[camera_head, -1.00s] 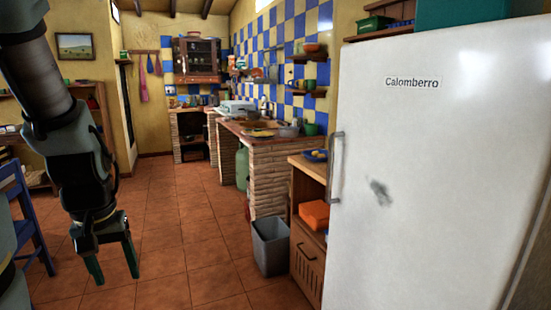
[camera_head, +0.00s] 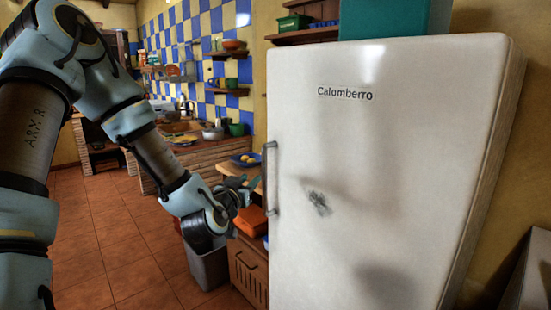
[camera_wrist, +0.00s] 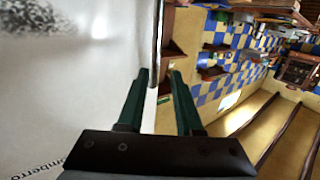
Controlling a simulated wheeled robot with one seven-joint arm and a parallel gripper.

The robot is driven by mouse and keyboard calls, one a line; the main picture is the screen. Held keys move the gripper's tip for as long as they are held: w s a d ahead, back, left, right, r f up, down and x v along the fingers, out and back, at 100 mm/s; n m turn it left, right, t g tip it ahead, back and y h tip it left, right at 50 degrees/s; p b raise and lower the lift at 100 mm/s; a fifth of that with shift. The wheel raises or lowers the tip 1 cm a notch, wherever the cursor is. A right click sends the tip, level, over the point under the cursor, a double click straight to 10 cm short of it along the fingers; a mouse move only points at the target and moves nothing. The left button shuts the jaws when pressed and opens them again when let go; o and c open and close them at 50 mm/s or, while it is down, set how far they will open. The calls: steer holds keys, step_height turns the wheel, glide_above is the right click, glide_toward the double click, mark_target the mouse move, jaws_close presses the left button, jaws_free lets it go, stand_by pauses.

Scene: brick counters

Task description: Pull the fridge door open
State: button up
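The white fridge (camera_head: 390,170) stands on the right in the head view, its door shut. Its grey vertical bar handle (camera_head: 266,178) is on the left edge of the door. My gripper (camera_head: 250,184) is just left of the handle at about mid-height. In the wrist view my gripper (camera_wrist: 160,82) has its two green fingers apart. The handle (camera_wrist: 157,45) appears there as a thin bar running down between the fingertips. No contact can be made out. The white door surface (camera_wrist: 70,90) fills the left side of the wrist view.
A low wooden cabinet (camera_head: 246,270) with an orange box (camera_head: 251,221) and a blue plate (camera_head: 246,159) is left of the fridge. A grey bin (camera_head: 208,268) stands on the floor. A teal box (camera_head: 395,19) sits on the fridge. Tiled floor (camera_head: 110,250) is free at left.

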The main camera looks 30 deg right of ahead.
mark_target(263, 164)
steer(key=shift+t, duration=0.3)
steer(key=p+x, duration=0.1)
steer(key=x, duration=0.2)
steer(key=r+p+x, duration=0.1)
steer(key=x, duration=0.2)
steer(key=p+x, duration=0.1)
steer(key=x, duration=0.3)
steer(key=shift+s+d+r+p, duration=0.25)
steer(key=shift+s+d+p, duration=0.05)
steer(key=shift+d+p, duration=0.1)
steer(key=shift+w+d+f, duration=0.1)
steer(key=shift+w+d, duration=0.3)
steer(key=shift+w, duration=0.05)
steer(key=shift+c, duration=0.3)
jaws_close()
